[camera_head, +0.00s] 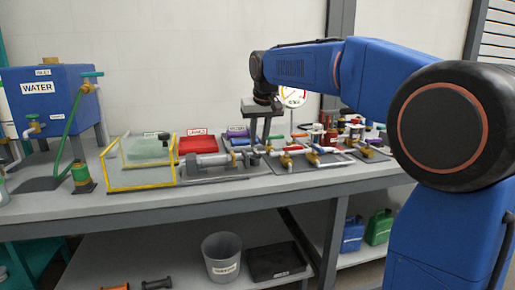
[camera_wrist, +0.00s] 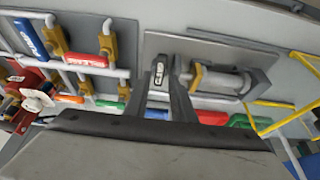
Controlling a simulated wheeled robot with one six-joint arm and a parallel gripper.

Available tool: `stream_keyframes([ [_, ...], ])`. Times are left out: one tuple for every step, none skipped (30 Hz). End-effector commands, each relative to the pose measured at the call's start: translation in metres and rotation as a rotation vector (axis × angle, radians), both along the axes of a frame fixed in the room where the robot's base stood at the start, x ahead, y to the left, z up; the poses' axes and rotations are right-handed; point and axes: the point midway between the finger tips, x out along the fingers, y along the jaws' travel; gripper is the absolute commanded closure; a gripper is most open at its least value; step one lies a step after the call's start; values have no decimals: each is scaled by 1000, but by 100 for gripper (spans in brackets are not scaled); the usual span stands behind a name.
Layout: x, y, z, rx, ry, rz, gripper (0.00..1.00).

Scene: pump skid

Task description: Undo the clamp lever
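The clamp lever (camera_wrist: 159,72) shows in the wrist view as a small grey upright piece with a dark slot, at the tips of my gripper (camera_wrist: 167,76). The two dark fingers stand apart, with the lever between them, closer to the left finger. I see no clear grip on it. The grey cylindrical pump body (camera_wrist: 222,80) with a brass ring lies just right of the fingers. In the head view my gripper (camera_head: 260,138) points down at the right end of this pump body (camera_head: 210,160); the lever is too small to make out there.
Pipework with brass valves and coloured handles (camera_head: 312,155) stands close to the right of my gripper. A yellow-framed guard (camera_head: 140,185) and a red bin (camera_head: 197,146) are to the left. A blue water tank (camera_head: 50,92) stands at the far left. The bench's front edge is clear.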

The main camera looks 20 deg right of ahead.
Motion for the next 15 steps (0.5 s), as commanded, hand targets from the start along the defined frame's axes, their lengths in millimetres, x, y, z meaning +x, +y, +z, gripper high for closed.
stream_keyframes([
  [3,0,-8,-1,4,0,77],
  [4,0,-12,0,3,0,77],
  [7,0,-17,0,2,0,77],
  [8,0,-21,0,3,0,77],
  [9,0,-24,-1,3,0,77],
  [11,0,-28,0,3,0,77],
  [12,0,-30,0,2,0,77],
  [13,0,-32,0,2,0,77],
  [14,0,-35,0,2,0,77],
  [15,0,-36,0,2,0,77],
  [15,0,-37,0,1,0,77],
  [15,0,-38,0,1,0,77],
  [16,0,-39,0,1,0,77],
  [16,0,-39,0,1,0,77],
  [16,0,-39,0,0,0,77],
])
